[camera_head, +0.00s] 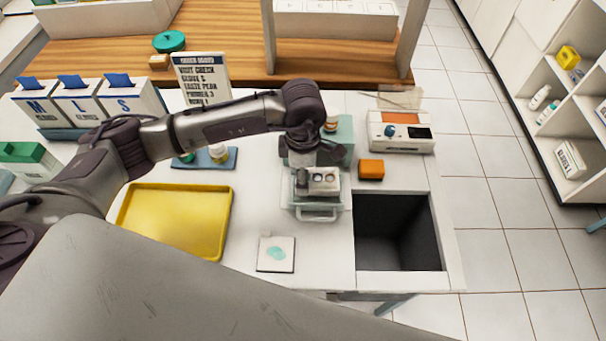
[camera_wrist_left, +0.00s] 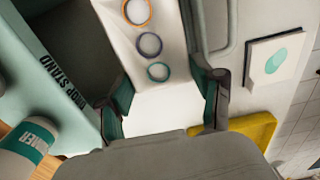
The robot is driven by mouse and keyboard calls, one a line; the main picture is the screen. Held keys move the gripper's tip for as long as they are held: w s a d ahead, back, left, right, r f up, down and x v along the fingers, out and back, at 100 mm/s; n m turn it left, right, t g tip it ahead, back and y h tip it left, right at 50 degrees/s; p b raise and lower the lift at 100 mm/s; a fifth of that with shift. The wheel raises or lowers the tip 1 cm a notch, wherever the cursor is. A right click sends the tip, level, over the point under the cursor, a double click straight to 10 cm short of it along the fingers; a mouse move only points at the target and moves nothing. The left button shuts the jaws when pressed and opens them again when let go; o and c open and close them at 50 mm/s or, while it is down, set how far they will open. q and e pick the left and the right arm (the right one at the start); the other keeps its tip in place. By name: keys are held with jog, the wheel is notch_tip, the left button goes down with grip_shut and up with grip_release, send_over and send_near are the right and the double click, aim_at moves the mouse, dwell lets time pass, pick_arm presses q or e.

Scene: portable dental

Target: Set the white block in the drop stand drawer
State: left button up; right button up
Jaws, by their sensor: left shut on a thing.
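The teal drop stand (camera_head: 345,133) stands behind, partly hidden by my arm. Its pale drawer (camera_head: 318,216) is pulled out towards the front, with the block over or inside it; whether it touches the bottom I cannot tell. My right gripper is not in view.
A yellow tray (camera_head: 175,222) lies left of the drawer, and a white pad with a teal mark (camera_head: 276,255) lies in front. A dark open bin well (camera_head: 398,232) and an orange block (camera_head: 371,169) are to the right. Labelled boxes (camera_head: 85,103) stand at the left.

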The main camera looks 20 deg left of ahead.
pick_arm(q)
jog(key=shift+f, duration=0.9)
jog(key=shift+f, duration=0.1)
jog(key=o, duration=0.8)
jog(key=shift+f, duration=0.1)
jog(key=o, duration=0.5)
